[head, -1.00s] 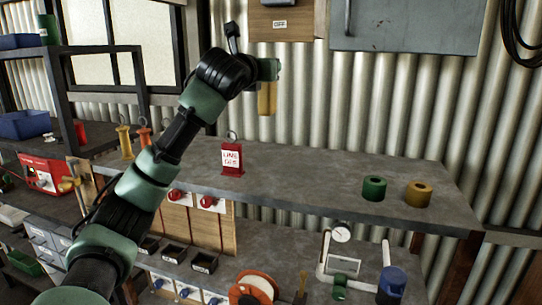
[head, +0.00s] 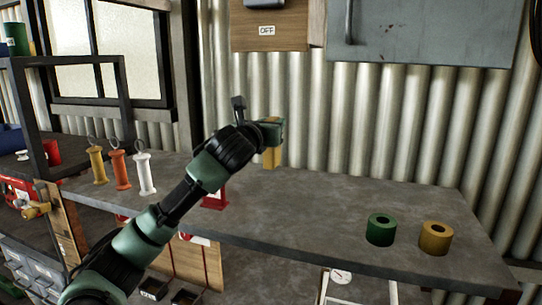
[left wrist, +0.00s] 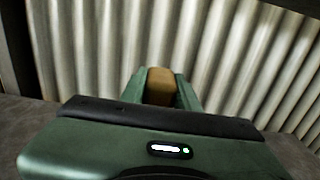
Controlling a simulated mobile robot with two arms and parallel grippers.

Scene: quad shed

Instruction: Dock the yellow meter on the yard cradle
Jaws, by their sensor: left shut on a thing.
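My left gripper (head: 270,133) is shut on a yellow block-like thing (head: 271,157), which looks like the yellow meter. It hangs upright below the fingers, in front of the corrugated wall and over the back of the grey shelf (head: 320,205). I cannot tell whether it touches the shelf. In the left wrist view the yellow thing (left wrist: 161,86) sits between the two green fingers (left wrist: 161,92). I cannot pick out the yard cradle for certain. My right gripper is not in view.
A green ring (head: 381,229) and a yellow ring (head: 436,238) stand on the shelf at right. Yellow (head: 97,165), orange (head: 120,169) and white (head: 145,174) spools stand at left. A red tag (head: 214,199) is partly behind my arm. The shelf's middle is clear.

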